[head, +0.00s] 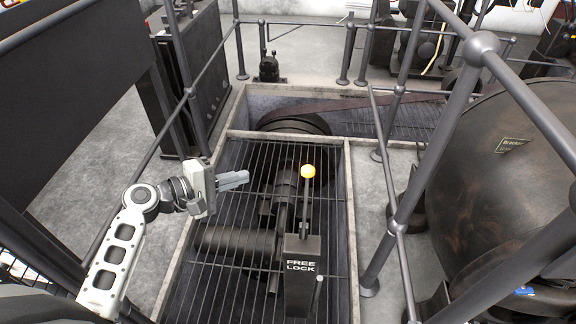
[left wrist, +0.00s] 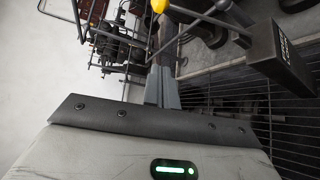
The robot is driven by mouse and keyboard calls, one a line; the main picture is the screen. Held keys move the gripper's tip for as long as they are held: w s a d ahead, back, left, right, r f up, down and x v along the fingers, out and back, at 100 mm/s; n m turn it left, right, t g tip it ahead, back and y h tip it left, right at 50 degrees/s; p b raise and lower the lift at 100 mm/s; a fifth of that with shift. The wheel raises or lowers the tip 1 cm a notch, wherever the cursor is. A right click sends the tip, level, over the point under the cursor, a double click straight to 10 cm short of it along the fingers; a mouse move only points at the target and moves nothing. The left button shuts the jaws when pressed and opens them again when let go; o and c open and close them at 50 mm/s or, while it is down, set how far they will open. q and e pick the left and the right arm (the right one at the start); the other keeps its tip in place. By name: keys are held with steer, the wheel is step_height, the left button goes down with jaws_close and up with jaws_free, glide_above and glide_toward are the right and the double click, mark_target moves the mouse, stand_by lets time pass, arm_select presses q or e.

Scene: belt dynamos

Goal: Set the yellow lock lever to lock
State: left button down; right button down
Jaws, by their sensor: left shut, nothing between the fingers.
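The lock lever is a dark upright rod with a yellow knob (head: 308,171) on top. It rises from a dark box (head: 301,272) lettered FREE above LOCK on its front. The rod looks nearly upright in the head view; I cannot tell which setting it is at. In the left wrist view the yellow knob (left wrist: 159,5) is at the top edge, beyond the fingertips, and the lettered box (left wrist: 278,55) is at the right. My left gripper (head: 247,177) is shut and empty, left of the knob and apart from it. My right gripper is not in view.
A metal grating (head: 225,215) covers a pit with machinery under the lever. Dark railings (head: 405,205) stand at the right and left. A large rounded dark machine (head: 500,190) fills the right side. The space between my left gripper and the knob looks clear.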

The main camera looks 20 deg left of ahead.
arm_select(q)
steer(key=shift+w+a+r, duration=0.15)
steer(key=shift+a+r, duration=0.05)
steer(key=shift+r, duration=0.2)
steer(key=w+d+f+p, duration=0.1)
steer(key=w+d+p, duration=0.1)
steer(key=w+d, duration=0.4)
steer(key=d, duration=0.3)
steer(key=shift+w+d+f, duration=0.2)
steer(key=shift+w, duration=0.2)
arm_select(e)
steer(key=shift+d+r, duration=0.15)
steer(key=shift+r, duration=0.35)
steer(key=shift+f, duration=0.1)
